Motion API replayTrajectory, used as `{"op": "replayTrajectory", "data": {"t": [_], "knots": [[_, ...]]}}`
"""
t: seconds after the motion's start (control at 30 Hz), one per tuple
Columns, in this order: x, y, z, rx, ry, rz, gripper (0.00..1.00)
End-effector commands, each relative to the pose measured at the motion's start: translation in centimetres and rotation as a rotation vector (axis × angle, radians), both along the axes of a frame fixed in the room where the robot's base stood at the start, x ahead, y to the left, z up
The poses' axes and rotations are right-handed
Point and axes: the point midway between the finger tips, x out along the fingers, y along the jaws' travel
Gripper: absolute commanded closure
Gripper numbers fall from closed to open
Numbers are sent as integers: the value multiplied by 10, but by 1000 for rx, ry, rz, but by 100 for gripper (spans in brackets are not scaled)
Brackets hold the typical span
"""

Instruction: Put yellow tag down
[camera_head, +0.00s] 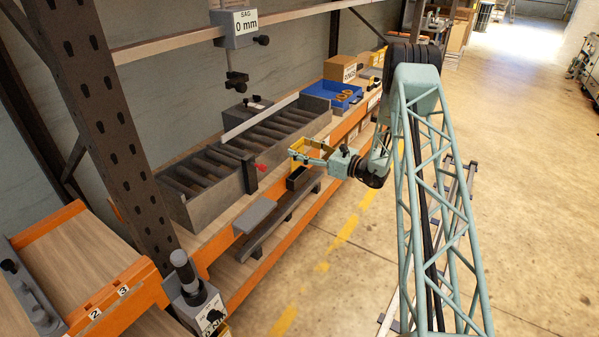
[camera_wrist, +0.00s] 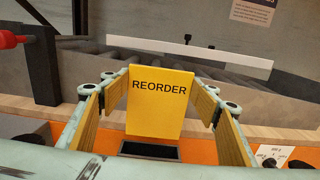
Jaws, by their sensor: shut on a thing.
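The yellow tag (camera_wrist: 159,108) reads REORDER and stands upright, facing the camera, in the wrist view. My gripper (camera_wrist: 163,98) is shut on it, with one wood-faced finger at each side edge. In the head view, my gripper (camera_head: 312,156) holds the yellow tag (camera_head: 297,148) over the front edge of the shelf. A black open-topped holder (camera_head: 299,178) is just below. Its dark opening (camera_wrist: 149,151) shows under the tag in the wrist view. I cannot tell whether the tag's lower edge touches it.
A grey roller trough (camera_head: 222,190) runs behind my gripper, with a red knob (camera_head: 261,168) near its front. A grey plate (camera_head: 255,215) lies to the left. A blue tray (camera_head: 329,95) and cardboard box (camera_head: 340,68) stand farther along the shelf. The floor (camera_head: 530,150) at right is clear.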

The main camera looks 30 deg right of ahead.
Motion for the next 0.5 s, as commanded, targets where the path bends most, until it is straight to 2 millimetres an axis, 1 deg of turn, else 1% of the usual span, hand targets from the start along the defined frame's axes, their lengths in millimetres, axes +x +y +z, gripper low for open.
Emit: {"op": "replayTrajectory", "data": {"t": [0.03,0.23,0.4,0.5], "knots": [[0,0,-8,1,2,0,54],[0,0,-33,0,1,0,54],[0,0,-47,-1,-1,0,54],[0,0,-50,-1,-1,0,54]]}}
